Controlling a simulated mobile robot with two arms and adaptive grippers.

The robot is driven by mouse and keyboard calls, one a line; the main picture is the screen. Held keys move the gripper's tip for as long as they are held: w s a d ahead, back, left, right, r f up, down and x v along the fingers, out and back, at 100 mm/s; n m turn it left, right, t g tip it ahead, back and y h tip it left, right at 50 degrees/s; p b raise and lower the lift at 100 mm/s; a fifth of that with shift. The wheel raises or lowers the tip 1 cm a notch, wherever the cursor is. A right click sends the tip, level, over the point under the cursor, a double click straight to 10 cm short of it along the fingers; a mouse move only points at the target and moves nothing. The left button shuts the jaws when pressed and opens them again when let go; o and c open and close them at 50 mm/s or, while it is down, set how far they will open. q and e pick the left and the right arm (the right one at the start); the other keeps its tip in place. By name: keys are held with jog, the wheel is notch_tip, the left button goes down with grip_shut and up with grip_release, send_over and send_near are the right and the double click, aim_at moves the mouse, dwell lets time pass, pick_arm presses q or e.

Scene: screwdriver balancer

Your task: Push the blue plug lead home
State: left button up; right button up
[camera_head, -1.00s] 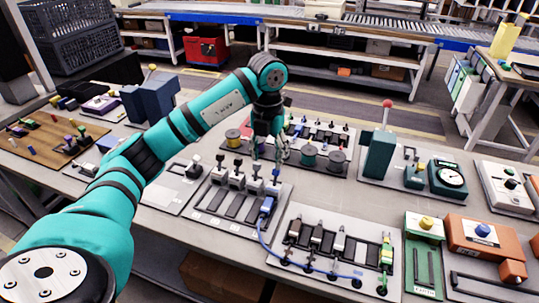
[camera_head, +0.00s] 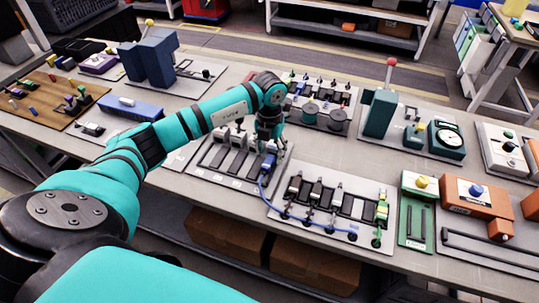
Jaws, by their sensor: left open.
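The blue plug (camera_head: 268,164) is at the right end of a grey board (camera_head: 208,176) with a row of slots and several lever-like grey parts. Its blue lead (camera_head: 266,200) curves down to the front edge of a second board (camera_head: 330,226). My left gripper (camera_head: 270,150) is open and points down at the blue plug, right above or around its upper end. I cannot tell whether the fingers touch it, or how deep the plug sits. My right gripper is not in view.
The second board holds several plugs, with a green-yellow one (camera_head: 382,209) at its right. Behind the gripper are dark spools (camera_head: 309,112). A teal press (camera_head: 379,114) with a red knob stands to the right. A green plate (camera_head: 416,214) lies at front right.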

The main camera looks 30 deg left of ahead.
aim_at(270, 158)
pick_arm(q)
jog(key=shift+f, duration=1.55)
grip_shut()
grip_release()
jog(key=shift+r, duration=0.1)
notch_tip(270, 158, up, 12)
